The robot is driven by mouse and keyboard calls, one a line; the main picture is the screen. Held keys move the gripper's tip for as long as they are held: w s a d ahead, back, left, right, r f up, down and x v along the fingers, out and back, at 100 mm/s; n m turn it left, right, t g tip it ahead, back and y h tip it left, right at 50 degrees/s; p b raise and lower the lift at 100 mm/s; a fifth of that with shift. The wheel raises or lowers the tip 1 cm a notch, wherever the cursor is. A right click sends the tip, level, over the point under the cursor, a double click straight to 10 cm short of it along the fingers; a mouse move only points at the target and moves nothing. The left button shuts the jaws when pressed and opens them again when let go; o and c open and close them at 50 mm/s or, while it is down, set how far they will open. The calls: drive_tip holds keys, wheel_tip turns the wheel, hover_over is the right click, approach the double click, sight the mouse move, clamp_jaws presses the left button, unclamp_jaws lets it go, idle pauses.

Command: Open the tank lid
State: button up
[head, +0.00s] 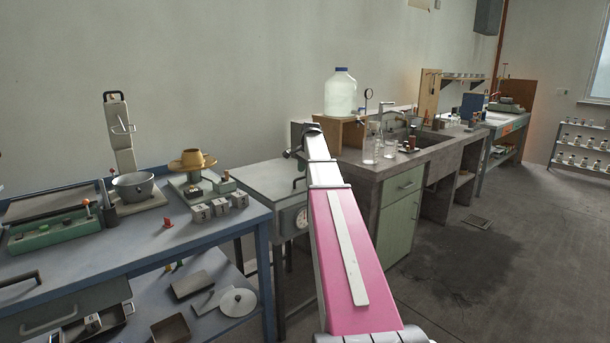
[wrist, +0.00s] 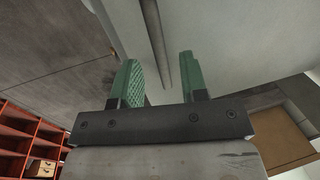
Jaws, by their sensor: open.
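The tank is a grey box (head: 289,226) with a round dial on its front, between the blue bench and the concrete bench. Its pale flat lid (head: 262,184) lies level and looks closed. A dark handle (head: 298,183) shows at the lid's right side, close to my arm. My gripper (head: 293,152) is above the tank's far right part, partly hidden by my arm. In the wrist view my gripper (wrist: 158,68) has its two green fingers apart with nothing held. A pale surface with a narrow grey bar lies beyond them; contact cannot be told.
The blue bench (head: 150,240) at left carries a scale, bowl and blocks. The concrete bench (head: 375,172) at right holds glassware and a sink. A water jug (head: 341,95) stands on a wooden stand near my arm. The floor (head: 470,270) at right is open.

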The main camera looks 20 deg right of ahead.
drive_tip(key=shift+w+a+f, duration=0.1)
drive_tip(key=shift+w+f, duration=0.05)
drive_tip(key=shift+f, duration=0.75)
